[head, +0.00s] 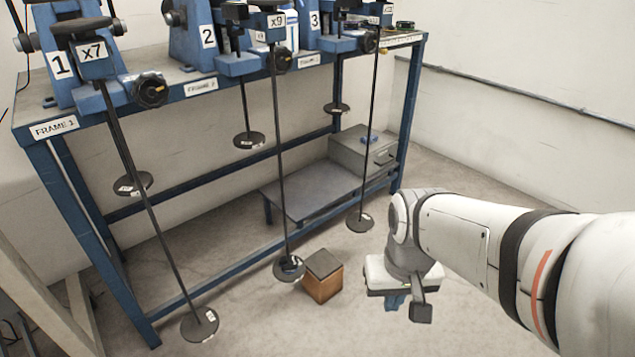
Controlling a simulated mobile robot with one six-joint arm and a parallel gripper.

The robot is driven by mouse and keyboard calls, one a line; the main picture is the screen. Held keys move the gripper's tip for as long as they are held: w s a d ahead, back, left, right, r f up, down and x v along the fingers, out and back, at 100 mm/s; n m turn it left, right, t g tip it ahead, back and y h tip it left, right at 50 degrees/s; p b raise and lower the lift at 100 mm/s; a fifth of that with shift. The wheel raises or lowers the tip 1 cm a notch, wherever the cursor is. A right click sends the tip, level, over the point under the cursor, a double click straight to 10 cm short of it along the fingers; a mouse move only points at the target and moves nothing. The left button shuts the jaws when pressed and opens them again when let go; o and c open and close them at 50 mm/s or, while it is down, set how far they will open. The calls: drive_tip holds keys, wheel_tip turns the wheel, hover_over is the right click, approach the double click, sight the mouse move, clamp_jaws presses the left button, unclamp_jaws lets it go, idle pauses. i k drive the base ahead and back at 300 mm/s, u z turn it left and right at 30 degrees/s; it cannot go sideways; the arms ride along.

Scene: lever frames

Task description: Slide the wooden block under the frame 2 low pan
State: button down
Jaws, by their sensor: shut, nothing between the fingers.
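The wooden block (322,283), brown with a dark top, stands on the floor in the head view. It is just right of the frame 2 low pan (289,267), a dark disc on a long rod from the unit marked x9. Their edges nearly meet in the picture; whether they touch, or the block reaches under the pan, I cannot tell. My gripper (396,302) points down to the right of the block, clear of it. Its blue fingers are shut and empty, partly hidden by the hand.
The frame 1 low pan (200,323) hangs at front left, the frame 3 low pan (360,220) behind my gripper. Shorter rods carry higher pans behind (249,140). A low grey platform (312,190) and grey box (362,150) stand under the blue bench. Floor between block and gripper is clear.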

sight(323, 280)
drive_tip(key=i, duration=1)
drive_tip(key=u, duration=0.05)
